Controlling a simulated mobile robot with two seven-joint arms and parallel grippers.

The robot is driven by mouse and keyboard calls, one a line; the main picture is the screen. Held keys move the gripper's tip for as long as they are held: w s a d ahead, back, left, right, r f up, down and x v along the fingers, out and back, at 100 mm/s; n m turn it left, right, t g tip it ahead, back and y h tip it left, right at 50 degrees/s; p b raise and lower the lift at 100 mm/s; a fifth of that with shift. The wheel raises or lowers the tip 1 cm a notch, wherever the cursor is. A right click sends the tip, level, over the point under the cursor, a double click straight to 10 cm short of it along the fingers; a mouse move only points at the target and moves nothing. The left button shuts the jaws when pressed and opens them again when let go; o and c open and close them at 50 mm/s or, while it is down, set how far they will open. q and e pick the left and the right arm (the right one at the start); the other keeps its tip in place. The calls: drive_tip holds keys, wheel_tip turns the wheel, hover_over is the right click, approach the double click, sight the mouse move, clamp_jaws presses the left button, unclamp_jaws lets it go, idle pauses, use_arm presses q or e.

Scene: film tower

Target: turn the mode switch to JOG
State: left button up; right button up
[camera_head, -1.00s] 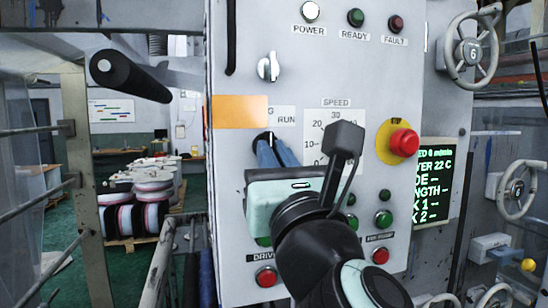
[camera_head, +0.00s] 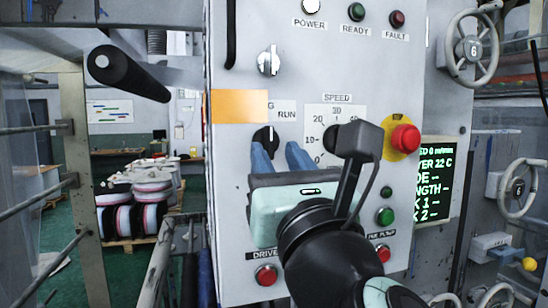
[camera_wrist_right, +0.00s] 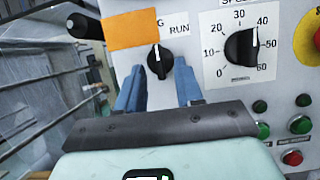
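The mode switch (camera_head: 265,138) is a small black knob with a white line, on the grey panel left of the RUN label. In the right wrist view the knob (camera_wrist_right: 160,61) has its white line pointing about straight up. A "G" shows at the orange plate's edge; the rest of that label is hidden. My right gripper (camera_head: 280,152) has two blue fingers spread apart, with nothing between them. In the right wrist view the gripper (camera_wrist_right: 160,84) is open just below the knob, a finger to each side. My left gripper is not in view.
An orange plate (camera_head: 239,107) sits beside the switch. The speed dial (camera_wrist_right: 241,46) is to its right, then a red mushroom button (camera_head: 405,138). A silver switch (camera_head: 268,62) is above. Several push buttons, including a green one (camera_head: 385,216), are lower on the panel.

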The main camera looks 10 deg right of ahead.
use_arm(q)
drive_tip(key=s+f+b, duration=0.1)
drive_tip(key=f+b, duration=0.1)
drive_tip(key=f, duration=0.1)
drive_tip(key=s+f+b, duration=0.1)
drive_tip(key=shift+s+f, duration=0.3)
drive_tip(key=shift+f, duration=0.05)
use_arm(e)
drive_tip(key=v, duration=1.1)
drive_tip(key=shift+s, duration=0.1)
